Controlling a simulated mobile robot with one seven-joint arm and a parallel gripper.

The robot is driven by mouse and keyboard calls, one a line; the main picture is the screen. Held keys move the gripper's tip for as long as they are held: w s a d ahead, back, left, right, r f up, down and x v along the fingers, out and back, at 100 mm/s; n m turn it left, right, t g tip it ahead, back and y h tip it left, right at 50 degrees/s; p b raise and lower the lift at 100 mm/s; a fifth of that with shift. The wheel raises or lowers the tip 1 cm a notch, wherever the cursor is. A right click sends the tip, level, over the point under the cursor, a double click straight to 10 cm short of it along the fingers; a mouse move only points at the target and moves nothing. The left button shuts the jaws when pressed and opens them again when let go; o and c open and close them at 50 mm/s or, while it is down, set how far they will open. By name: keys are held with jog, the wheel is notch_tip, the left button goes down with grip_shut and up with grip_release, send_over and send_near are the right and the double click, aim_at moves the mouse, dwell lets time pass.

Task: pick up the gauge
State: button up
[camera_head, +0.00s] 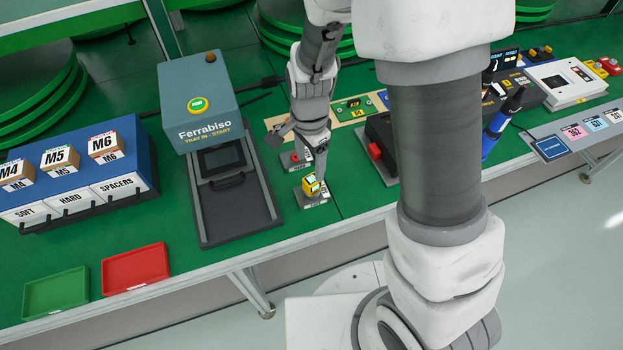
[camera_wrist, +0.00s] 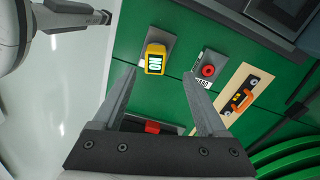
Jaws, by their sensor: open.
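The gauge (camera_head: 311,184) is a small yellow block with a pale display. It sits on a small grey plate near the front edge of the green bench. In the wrist view the gauge (camera_wrist: 156,60) shows dark letters on its display, just beyond my fingertips and between their lines. My gripper (camera_wrist: 159,76) is open, with nothing between its fingers. In the head view my gripper (camera_head: 311,162) is directly above the gauge and overlaps it in the picture; whether they touch cannot be told.
A red-buttoned device (camera_wrist: 208,71) on its own plate stands close beside the gauge. The Ferrabiso tray unit (camera_head: 205,110) is to the left in the head view. A beige strip (camera_wrist: 240,98) holds an orange-handled part. Red (camera_head: 136,269) and green (camera_head: 56,293) trays lie front left.

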aim_at(312, 179)
jog(key=shift+f, duration=0.85)
jog(key=f, duration=0.2)
jog(key=f+b, duration=0.1)
jog(key=f, duration=0.1)
jog(key=shift+s+d, duration=0.2)
jog(key=shift+s, duration=0.2)
jog(key=shift+f, duration=0.65)
jog(key=shift+c, duration=0.3)
grip_shut()
